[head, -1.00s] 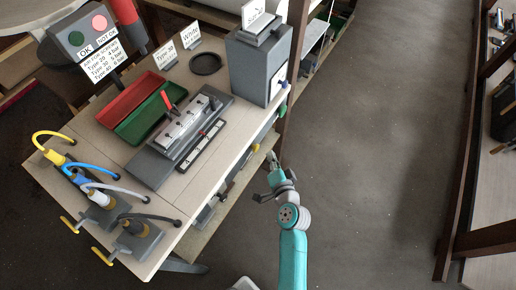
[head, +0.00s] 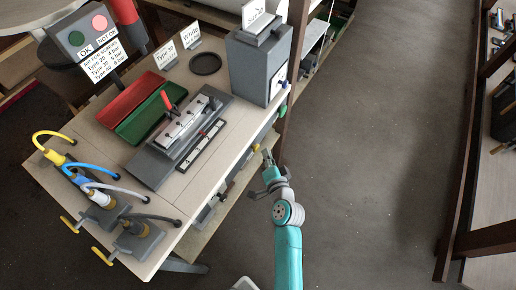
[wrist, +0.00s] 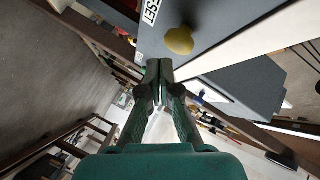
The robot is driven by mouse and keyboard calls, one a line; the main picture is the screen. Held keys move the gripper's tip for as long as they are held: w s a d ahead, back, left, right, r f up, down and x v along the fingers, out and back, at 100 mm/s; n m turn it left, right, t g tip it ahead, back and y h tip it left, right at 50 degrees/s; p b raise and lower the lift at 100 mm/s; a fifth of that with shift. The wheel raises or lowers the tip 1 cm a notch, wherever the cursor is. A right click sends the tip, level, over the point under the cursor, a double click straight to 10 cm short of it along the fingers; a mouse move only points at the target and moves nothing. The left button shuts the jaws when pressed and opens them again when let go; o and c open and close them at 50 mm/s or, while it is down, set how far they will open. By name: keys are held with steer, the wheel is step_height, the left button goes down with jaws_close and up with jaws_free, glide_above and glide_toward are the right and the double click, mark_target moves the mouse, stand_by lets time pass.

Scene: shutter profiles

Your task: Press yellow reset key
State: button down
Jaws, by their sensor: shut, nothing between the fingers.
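The yellow reset key (wrist: 179,41) is a round knob on a grey panel (wrist: 222,22) in the wrist view, beside a partly cut-off label reading RESET (wrist: 151,12). My gripper (wrist: 160,66) is shut and empty; its fingertips appear just below the key in the picture, with a visible gap. In the head view my gripper (head: 267,155) is off the front edge of the bench, over the aisle side. A small yellow spot (head: 229,186) shows under the bench edge there; I cannot tell whether it is the key.
The bench (head: 205,180) carries a grey box (head: 255,65), a clamping fixture (head: 180,140), red and green trays (head: 140,110) and several hoses with valves. A dark post (head: 293,75) stands by the bench's right end. The floor (head: 380,150) to the right is clear.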

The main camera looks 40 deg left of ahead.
steer(key=shift+a, duration=0.2)
stand_by(0.6)
steer(key=shift+s+a, duration=0.1)
steer(key=shift+a, duration=0.15)
steer(key=shift+s+a, duration=0.15)
steer(key=shift+a, duration=0.45)
stand_by(0.9)
steer(key=shift+d, duration=0.15)
stand_by(0.3)
steer(key=shift+w+d, duration=0.25)
steer(key=shift+d, duration=0.65)
steer(key=shift+w+d, duration=0.2)
steer(key=shift+d, duration=0.6)
steer(key=shift+w+d, duration=0.15)
steer(key=shift+d, duration=0.65)
steer(key=shift+w+d, duration=0.2)
steer(key=shift+d, duration=0.6)
